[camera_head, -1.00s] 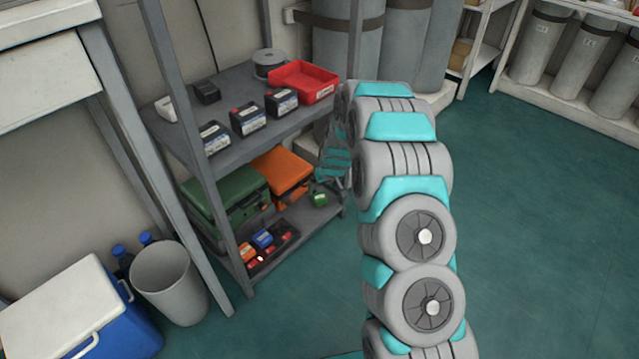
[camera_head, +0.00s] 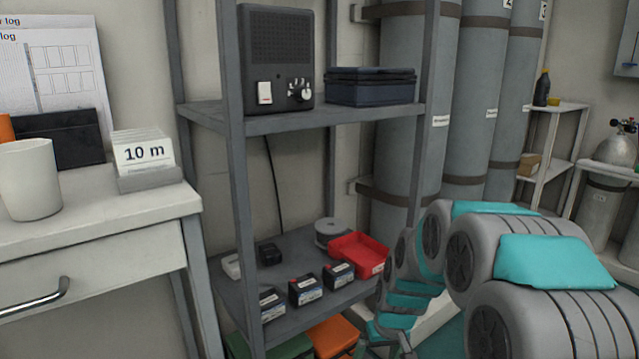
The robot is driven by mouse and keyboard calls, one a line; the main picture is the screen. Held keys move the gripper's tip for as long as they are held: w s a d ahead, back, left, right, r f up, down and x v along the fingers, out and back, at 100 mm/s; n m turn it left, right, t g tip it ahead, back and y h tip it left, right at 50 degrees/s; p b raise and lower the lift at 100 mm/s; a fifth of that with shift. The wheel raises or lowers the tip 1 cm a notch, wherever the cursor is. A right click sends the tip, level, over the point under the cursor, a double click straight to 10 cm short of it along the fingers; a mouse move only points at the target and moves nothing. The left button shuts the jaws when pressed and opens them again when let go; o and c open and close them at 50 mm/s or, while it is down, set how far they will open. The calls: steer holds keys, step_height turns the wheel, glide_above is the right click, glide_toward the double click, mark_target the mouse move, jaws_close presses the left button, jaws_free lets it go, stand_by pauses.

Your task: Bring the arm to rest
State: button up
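My arm (camera_head: 540,262) runs from the lower right corner toward the shelf rack and then bends down past its front right post. Its far links, grey with teal bands (camera_head: 408,301), reach the bottom edge beside the rack.
The grey rack (camera_head: 345,118) carries a black radio-like box (camera_head: 278,60), a dark case (camera_head: 370,87), a red tray (camera_head: 358,254) and several batteries (camera_head: 306,289). A desk (camera_head: 90,235) stands left. Tall cylinders (camera_head: 478,110) stand behind.

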steer(key=s+d+r+g+p, duration=0.1)
steer(key=s+r, duration=0.4)
steer(key=s, duration=0.6)
steer(key=s+r+m+g+h+p, duration=0.1)
steer(key=s+r, duration=0.4)
steer(key=s, duration=0.6)
steer(key=s+d+r+m+g+p, duration=0.1)
steer(key=s+r+p, duration=0.2)
steer(key=s+r, duration=0.3)
steer(key=s, duration=0.5)
steer(key=shift+d+g, duration=0.3)
steer(key=shift+d, duration=0.05)
steer(key=shift+s+a, duration=0.1)
